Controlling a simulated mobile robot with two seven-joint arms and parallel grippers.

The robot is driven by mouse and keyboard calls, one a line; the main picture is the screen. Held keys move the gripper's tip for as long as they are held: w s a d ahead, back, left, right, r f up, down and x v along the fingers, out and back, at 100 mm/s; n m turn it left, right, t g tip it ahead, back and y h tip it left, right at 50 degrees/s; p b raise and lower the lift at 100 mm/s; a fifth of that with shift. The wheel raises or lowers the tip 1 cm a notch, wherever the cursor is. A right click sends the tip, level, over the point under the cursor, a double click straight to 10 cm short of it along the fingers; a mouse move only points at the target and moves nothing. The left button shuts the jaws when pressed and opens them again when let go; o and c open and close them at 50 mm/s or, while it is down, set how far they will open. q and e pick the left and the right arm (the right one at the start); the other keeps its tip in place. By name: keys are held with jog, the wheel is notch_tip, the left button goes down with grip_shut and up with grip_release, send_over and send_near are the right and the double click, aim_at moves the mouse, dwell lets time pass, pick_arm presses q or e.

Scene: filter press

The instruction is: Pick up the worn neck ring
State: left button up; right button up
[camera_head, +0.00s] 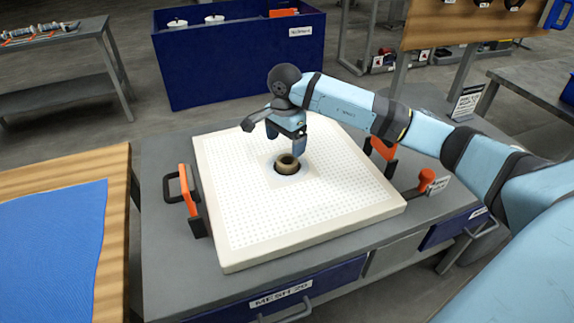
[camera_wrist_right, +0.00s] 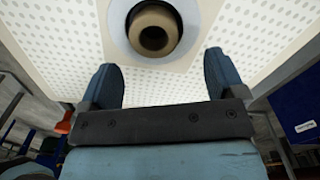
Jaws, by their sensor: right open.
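The worn neck ring (camera_head: 287,164) is a small brown-bronze ring. It sits in the round hole at the middle of the white perforated filter plate (camera_head: 235,225). In the right wrist view the ring (camera_wrist_right: 154,30) shows at the top, beyond the fingertips, with its dark bore visible. My right gripper (camera_head: 286,135) points down just above and behind the ring. Its two fingers (camera_wrist_right: 158,80) are spread with nothing between them, and they are apart from the ring. My left gripper is not in view.
The plate lies on a grey bench with orange-and-black clamps (camera_head: 189,190) at its sides. A wooden table with blue cloth (camera_head: 52,250) stands at the left. A dark blue bin (camera_head: 235,65) stands behind, and a wooden tool board (camera_head: 455,25) is at the back right.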

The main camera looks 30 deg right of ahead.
aim_at(286, 160)
jog(key=shift+s+a+f, duration=0.1)
jog(key=shift+s+f, duration=0.05)
jog(key=shift+f, duration=0.85)
jog(key=shift+s+a+f, duration=0.1)
jog(key=shift+f, duration=0.95)
jog(key=shift+s+a+f, duration=0.1)
jog(key=shift+s+f, duration=0.05)
jog(key=shift+f, duration=0.85)
jog(key=c, duration=1)
